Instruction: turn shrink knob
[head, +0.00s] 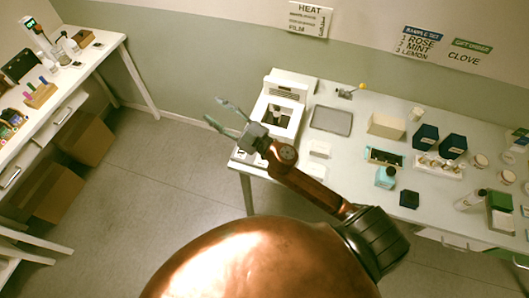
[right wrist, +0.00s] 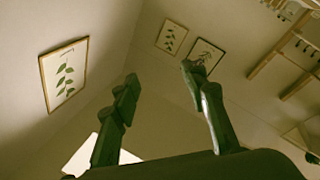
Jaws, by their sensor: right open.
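The white shrink machine (head: 291,84) stands at the left end of the right-hand table in the head view, under the heat film sign. Its top has a dark opening. Small dark marks (head: 240,155) show low on its front left; I cannot tell which is the knob. My right gripper (head: 213,110) is open and empty, left of the machine and apart from its front, with its fingers pointing left. In the right wrist view its two fingers (right wrist: 160,72) are spread with nothing between them, and the machine is not recognisable there. My left gripper is not in view.
Another table (head: 88,62) stands at the left with cardboard boxes (head: 88,140) below. The floor between the tables is clear.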

